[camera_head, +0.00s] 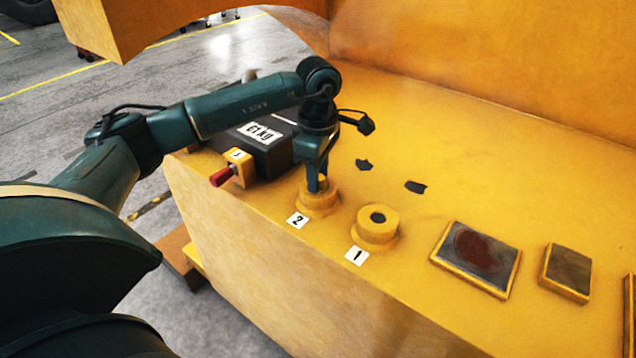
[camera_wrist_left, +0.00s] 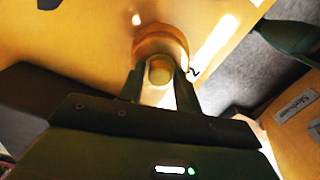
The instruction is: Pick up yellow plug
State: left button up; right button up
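The yellow plug (camera_wrist_left: 160,72) shows in the left wrist view as a small round knob between my left fingers. It sits at a round yellow boss labelled 2, which also shows in the head view (camera_head: 319,202). My left gripper (camera_head: 318,188) points down at this boss, and in the left wrist view its fingertips (camera_wrist_left: 163,70) stand apart on both sides of the plug. I cannot tell whether they touch it. In the head view the gripper mostly hides the plug. My right gripper is not in view.
Boss 1 (camera_head: 376,226) with a dark hole stands just right of boss 2. A dark 61 kg block (camera_head: 266,146) and a yellow box with a red handle (camera_head: 228,173) are to the left. Two dark-topped pads (camera_head: 478,258) (camera_head: 567,271) lie right. A yellow wall rises behind.

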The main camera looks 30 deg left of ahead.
pick_arm(q)
jog(key=c, duration=0.6)
jog(key=shift+c, duration=0.2)
notch_tip(320, 180, up, 10)
jog(key=b, duration=0.1)
dwell(0.3)
